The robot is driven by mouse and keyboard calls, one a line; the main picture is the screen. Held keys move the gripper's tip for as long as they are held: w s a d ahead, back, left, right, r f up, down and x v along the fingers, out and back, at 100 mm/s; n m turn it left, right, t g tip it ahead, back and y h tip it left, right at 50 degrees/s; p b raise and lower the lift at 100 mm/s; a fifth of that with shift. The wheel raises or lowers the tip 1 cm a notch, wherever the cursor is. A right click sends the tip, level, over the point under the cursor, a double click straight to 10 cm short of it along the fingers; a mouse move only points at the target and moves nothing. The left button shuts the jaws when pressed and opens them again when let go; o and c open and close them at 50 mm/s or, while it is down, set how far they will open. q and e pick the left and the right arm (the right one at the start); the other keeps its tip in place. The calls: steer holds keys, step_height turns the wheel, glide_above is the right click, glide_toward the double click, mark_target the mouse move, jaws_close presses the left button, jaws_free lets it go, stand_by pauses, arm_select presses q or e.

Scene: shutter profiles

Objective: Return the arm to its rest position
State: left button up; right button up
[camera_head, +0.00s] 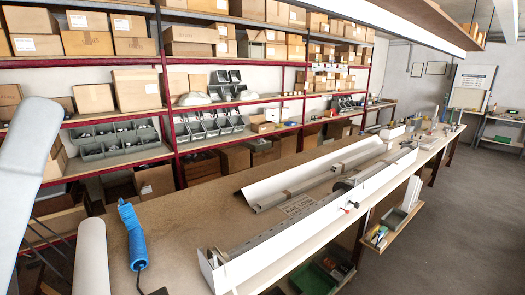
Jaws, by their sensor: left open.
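A pale link of my left arm (30,155) slants down the left edge of the head view, in front of the shelving. My left gripper shows poorly at the lower left. Its fingertips are hard to make out there, and I see no profile held. My right gripper is not in view. Long white shutter profiles lie along the workbench (180,215). One white profile (305,175) lies toward the back of the bench. A long channel (290,240) runs along the front edge.
Shelves with cardboard boxes (135,90) and grey bins (205,124) line the back wall. A green crate (313,280) sits below the bench.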

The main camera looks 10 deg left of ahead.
arm_select(q)
steer(key=w+a+f+m+g+y, duration=0.1)
steer(key=w+a+f+m+y, duration=0.15)
steer(key=y, duration=0.25)
step_height(320, 180, up, 16)
steer(key=h+p, duration=0.1)
steer(key=p, duration=1.4)
steer(key=shift+w+d, duration=0.3)
